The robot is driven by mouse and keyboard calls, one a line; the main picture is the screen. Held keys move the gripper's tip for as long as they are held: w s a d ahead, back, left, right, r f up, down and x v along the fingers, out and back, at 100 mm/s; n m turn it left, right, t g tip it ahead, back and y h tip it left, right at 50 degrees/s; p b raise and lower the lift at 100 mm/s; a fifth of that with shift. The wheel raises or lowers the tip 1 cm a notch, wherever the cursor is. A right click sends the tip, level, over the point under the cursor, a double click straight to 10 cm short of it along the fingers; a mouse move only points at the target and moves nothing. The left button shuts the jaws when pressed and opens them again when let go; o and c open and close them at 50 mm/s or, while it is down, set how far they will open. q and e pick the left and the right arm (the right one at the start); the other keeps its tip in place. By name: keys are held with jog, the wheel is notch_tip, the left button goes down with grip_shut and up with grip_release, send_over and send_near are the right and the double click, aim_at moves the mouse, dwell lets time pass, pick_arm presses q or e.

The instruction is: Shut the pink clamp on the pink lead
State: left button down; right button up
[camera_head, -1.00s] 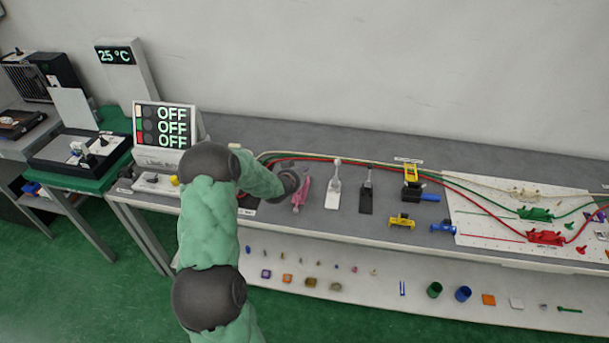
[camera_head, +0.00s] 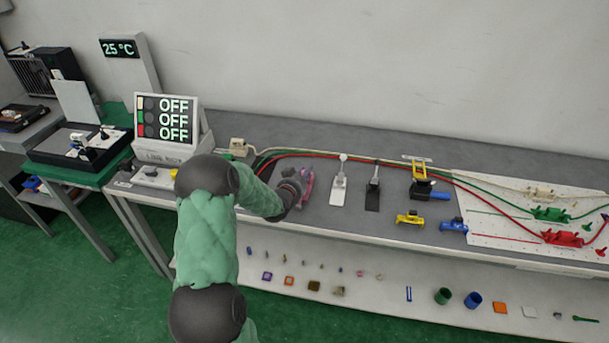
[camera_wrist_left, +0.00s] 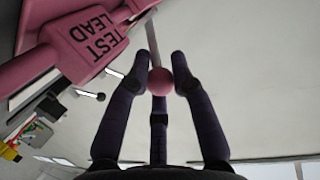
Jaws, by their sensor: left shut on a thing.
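The pink clamp (camera_head: 308,184) stands on the grey bench, partly hidden behind my left wrist. In the left wrist view my left gripper (camera_wrist_left: 161,74) is shut on the clamp's pink ball knob (camera_wrist_left: 160,79), with a grey rod (camera_wrist_left: 153,45) running up beyond it. The pink lead (camera_wrist_left: 80,46), a block marked "TEST LEAD", shows upper left of the fingers, apart from them. Whether the clamp's jaw touches the lead cannot be seen. In the head view the left gripper's fingers are hidden by my arm. My right gripper is not in view.
A white lever fixture (camera_head: 340,182) and a black one (camera_head: 373,188) stand right of the pink clamp. A yellow and blue fixture (camera_head: 425,190) is further right. A display box (camera_head: 166,125) reading OFF stands to the left. A lower shelf (camera_head: 380,270) holds small parts.

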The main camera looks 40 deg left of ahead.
pick_arm(q)
jog(key=shift+r, duration=0.15)
jog(key=c, duration=1.1)
grip_release()
jog(key=shift+o, duration=0.2)
jog(key=v, duration=1.2)
